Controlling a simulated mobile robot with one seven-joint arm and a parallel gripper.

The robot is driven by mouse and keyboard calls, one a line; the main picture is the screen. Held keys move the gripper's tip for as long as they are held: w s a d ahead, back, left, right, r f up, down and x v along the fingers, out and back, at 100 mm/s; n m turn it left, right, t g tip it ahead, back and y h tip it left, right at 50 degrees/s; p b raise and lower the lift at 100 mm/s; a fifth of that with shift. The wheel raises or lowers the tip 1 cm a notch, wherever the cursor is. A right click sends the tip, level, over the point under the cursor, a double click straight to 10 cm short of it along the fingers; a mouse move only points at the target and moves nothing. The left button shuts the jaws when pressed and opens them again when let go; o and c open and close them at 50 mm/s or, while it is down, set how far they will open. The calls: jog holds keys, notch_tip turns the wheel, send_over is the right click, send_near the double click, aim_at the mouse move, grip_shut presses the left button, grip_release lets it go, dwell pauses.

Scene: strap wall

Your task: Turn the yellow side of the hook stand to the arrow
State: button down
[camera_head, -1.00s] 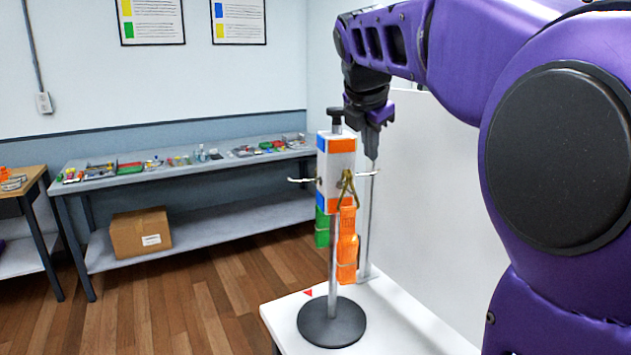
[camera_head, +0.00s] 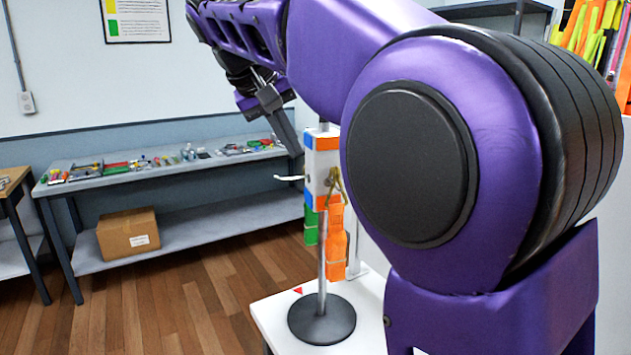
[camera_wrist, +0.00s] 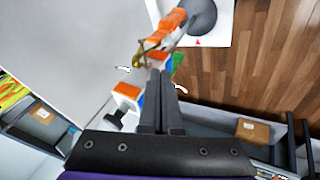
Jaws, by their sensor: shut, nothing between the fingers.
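The hook stand (camera_head: 321,320) stands upright on a white table, with a round dark base and a white block (camera_head: 326,165) on its pole. The block's right visible face has orange bands; its narrow left face has blue ones. No yellow side shows. An orange strap (camera_head: 337,240) hangs from the front hook and a green strap (camera_head: 311,226) hangs behind. The red arrow (camera_head: 298,290) lies left of the base and shows in the wrist view (camera_wrist: 198,42). My gripper (camera_head: 297,158) is shut and empty, beside the block's left side; its fingers (camera_wrist: 160,88) overlap the stand in the wrist view.
A white panel (camera_wrist: 65,45) stands beside the stand. A grey workbench (camera_head: 170,172) with small items runs along the back wall, with a cardboard box (camera_head: 128,233) on its lower shelf. Wooden floor lies open to the left. My arm hides the right side.

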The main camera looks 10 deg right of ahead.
jog(key=w+d+f+m, duration=0.1)
jog(key=w+d+f, duration=0.2)
jog(key=d+f, duration=0.4)
jog(key=shift+b+x, duration=0.35)
jog(key=shift+x, duration=0.7)
jog(key=shift+s+f, duration=0.1)
jog(key=shift+s, duration=0.05)
